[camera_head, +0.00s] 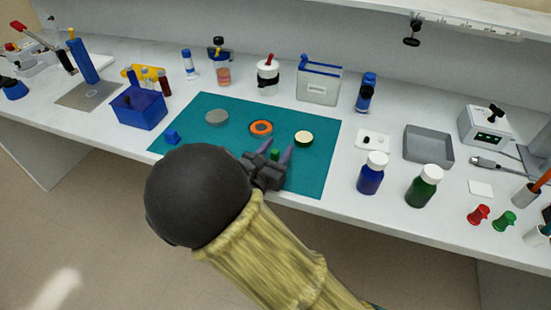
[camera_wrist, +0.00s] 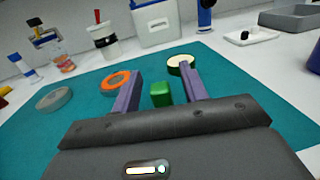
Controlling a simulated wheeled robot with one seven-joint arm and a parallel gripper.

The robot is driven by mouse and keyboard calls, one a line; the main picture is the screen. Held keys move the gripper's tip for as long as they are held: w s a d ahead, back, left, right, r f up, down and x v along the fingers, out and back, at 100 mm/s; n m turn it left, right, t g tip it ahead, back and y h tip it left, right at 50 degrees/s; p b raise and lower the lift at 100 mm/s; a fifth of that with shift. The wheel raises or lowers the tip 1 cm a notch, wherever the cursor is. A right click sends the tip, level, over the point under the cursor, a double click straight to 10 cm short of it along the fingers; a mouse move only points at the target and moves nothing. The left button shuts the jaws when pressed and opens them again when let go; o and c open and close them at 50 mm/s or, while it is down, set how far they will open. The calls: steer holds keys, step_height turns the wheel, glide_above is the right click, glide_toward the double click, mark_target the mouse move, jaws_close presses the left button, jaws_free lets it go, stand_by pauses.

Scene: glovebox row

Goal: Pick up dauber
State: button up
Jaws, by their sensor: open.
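I cannot tell for certain which thing is the dauber. A small green block-like piece (camera_wrist: 160,94) stands on the teal mat (camera_wrist: 235,115), between my fingers in the wrist view. It also shows in the head view (camera_head: 275,154), partly hidden by my gripper (camera_head: 277,148). My gripper is open, its two purple fingers either side of the green piece, with gaps visible in the wrist view (camera_wrist: 159,72). The lower part of the green piece is hidden by the gripper body in the wrist view.
Blue (camera_head: 371,174) and green (camera_head: 424,187) bottles stand right of the mat. A blue box (camera_head: 139,108) stands left.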

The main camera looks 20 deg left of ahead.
steer(key=shift+w, duration=0.25)
stand_by(0.3)
jaws_close()
step_height(320, 180, up, 10)
steer(key=p, duration=0.1)
steer(key=shift+p, duration=0.4)
stand_by(0.5)
